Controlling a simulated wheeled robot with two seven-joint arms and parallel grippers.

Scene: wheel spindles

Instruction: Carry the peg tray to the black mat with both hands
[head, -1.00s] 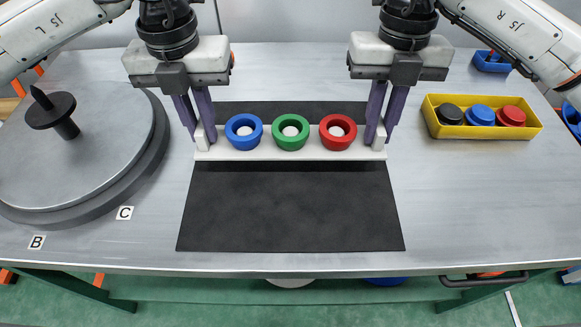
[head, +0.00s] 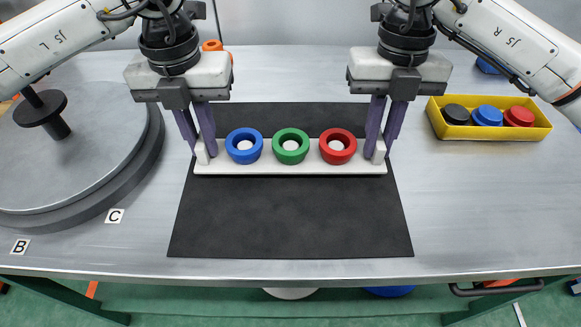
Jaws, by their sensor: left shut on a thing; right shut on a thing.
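The white peg tray (head: 265,169) is over the black mat (head: 290,220), level and lengthwise across it, a little behind the mat's middle. It appears to rest on the mat. A blue ring (head: 244,157), a green ring (head: 290,157) and a red ring (head: 338,157) sit in a row on it, each around a white peg. My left gripper (head: 207,150) is shut on the tray's left end. My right gripper (head: 376,150) is shut on its right end. The fingertips partly hide both ends.
A yellow bin (head: 485,132) with black, blue and red pieces stands at the right. A large grey turntable (head: 75,160) with a black spindle (head: 42,110) fills the left. Labels B and C lie by it. An orange object (head: 212,46) is behind my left gripper.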

